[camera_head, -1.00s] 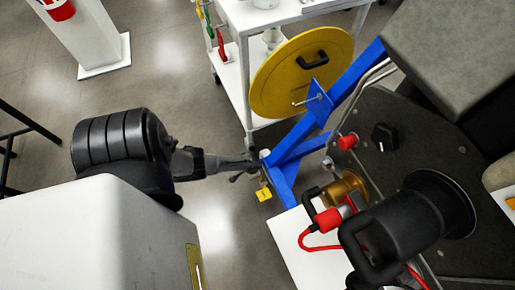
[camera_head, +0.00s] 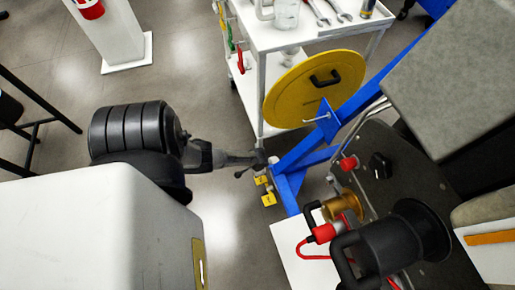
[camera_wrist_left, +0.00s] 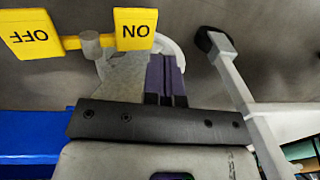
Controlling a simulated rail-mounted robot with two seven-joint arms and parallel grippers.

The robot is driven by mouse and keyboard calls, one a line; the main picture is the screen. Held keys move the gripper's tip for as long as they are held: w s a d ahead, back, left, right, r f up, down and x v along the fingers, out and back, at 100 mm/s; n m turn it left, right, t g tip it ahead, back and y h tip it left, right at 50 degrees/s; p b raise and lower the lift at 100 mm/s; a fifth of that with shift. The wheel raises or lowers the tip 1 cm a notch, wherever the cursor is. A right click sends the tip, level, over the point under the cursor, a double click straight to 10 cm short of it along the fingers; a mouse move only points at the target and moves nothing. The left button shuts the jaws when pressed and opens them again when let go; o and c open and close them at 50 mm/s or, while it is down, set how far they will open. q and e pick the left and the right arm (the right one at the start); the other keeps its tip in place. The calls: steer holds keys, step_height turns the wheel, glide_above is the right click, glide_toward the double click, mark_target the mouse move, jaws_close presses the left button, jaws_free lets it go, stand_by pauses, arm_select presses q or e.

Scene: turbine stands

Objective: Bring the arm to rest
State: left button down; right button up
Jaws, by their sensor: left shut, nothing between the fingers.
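My left arm comes in from the left in the head view. Its gripper (camera_head: 262,160) is at the end of a dark grey wrist, beside the lower part of a blue stand (camera_head: 297,165). In the left wrist view its fingers (camera_wrist_left: 165,75) are together with nothing between them. A yellow ON tag (camera_wrist_left: 135,28) and a yellow OFF tag (camera_wrist_left: 30,32) are just beyond the fingers, joined by a yellow bar. I cannot tell whether the fingertips touch anything. My right gripper is not in view.
A yellow disc (camera_head: 290,95) with a black handle is by the blue stand. A white cart (camera_head: 250,40) carries tools and a glass jar. A black cylinder (camera_head: 400,240) and a brass fitting (camera_head: 340,207) are at the lower right. Floor is open left of the cart.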

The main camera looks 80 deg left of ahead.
arm_select(q)
step_height(320, 180, up, 7)
steer(key=a+p, duration=0.1)
steer(key=p, duration=0.2)
steer(key=shift+a+f+p, duration=0.2)
steer(key=shift+p, duration=0.2)
